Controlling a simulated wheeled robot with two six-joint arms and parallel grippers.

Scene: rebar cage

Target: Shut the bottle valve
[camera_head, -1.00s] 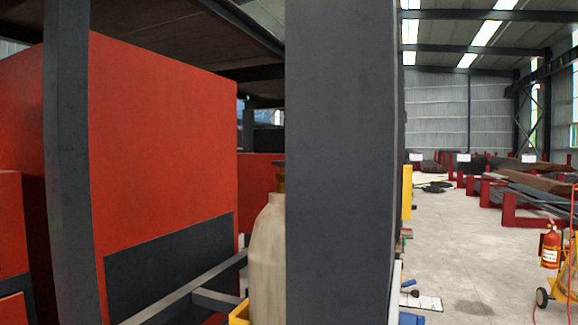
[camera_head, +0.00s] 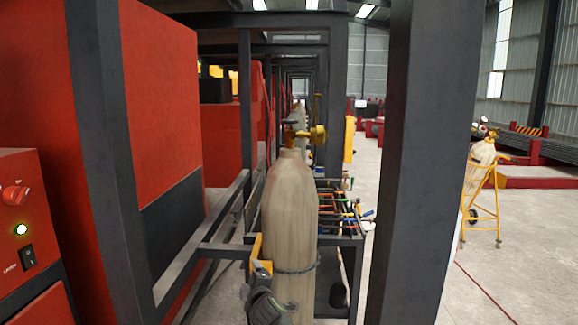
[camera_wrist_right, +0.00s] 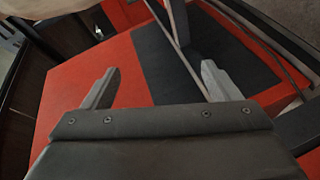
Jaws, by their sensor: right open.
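The bottle (camera_head: 290,205) is a tall beige gas cylinder standing upright near the middle of the head view. Its brass valve (camera_head: 304,133) is on top, with a round yellow part to the right; whether it is open or shut cannot be told. My right gripper (camera_wrist_right: 157,86) shows in its wrist view with two grey fingers wide apart and nothing between them. A red cabinet side with a dark panel lies beyond the fingers. A pale rounded shape at the top left of that view may be the bottle. The valve is not seen there. My left gripper is not in view.
A dark post (camera_head: 422,160) stands right of the bottle, and a grey rail (camera_head: 205,240) runs to its left. A red control box (camera_head: 28,235) with a green light is at lower left. A yellow trolley (camera_head: 484,205) with a cylinder stands on clear floor.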

